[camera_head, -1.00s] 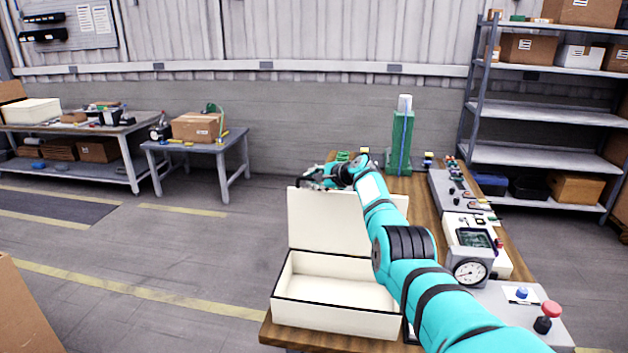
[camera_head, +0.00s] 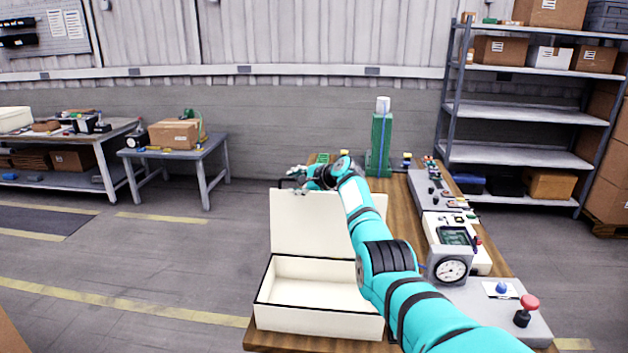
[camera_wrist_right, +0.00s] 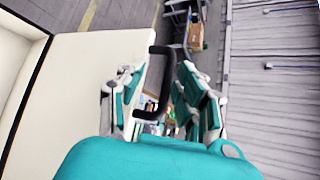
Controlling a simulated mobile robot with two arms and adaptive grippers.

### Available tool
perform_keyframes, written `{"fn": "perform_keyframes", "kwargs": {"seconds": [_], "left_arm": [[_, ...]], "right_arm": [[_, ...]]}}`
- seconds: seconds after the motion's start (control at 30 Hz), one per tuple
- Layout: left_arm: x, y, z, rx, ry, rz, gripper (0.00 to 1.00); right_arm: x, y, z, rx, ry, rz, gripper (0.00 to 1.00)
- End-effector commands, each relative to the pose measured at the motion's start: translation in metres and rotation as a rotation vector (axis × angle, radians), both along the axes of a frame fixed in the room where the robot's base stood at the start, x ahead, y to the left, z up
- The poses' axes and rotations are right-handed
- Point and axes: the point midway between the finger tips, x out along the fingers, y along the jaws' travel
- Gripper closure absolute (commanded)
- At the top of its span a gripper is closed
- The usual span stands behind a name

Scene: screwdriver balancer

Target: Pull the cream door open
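The cream door (camera_head: 310,225) is a flat panel standing upright at the back of a shallow cream box (camera_head: 318,318), whose inside is exposed and looks empty. The door also shows in the right wrist view (camera_wrist_right: 75,95). A black loop handle (camera_wrist_right: 141,112) sticks out from the door's edge. My right gripper (camera_head: 299,180) is at the door's top left edge. In the right wrist view its fingers (camera_wrist_right: 160,100) are apart, with the handle between them; I cannot tell if they touch it. My left gripper is not in view.
The box stands at the near left of a wooden bench (camera_head: 400,190). A gauge (camera_head: 450,270), a red button (camera_head: 527,305) and other instruments line the bench's right side. A green column (camera_head: 379,145) stands at the back. Open floor lies left of the bench.

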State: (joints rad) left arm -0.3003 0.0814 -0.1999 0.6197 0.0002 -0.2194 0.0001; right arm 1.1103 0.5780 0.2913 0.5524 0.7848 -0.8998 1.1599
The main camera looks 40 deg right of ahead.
Motion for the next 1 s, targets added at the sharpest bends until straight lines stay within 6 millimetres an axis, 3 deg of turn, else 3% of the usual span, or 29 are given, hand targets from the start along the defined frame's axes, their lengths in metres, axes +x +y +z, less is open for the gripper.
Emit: {"fn": "perform_keyframes", "kwargs": {"seconds": [0.63,1.0], "left_arm": [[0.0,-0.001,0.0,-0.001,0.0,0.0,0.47],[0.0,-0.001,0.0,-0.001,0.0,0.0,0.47]], "right_arm": [[-0.082,-0.002,0.038,-0.003,0.002,0.0,0.66],[-0.096,-0.002,0.046,-0.001,0.001,0.0,0.66]]}}
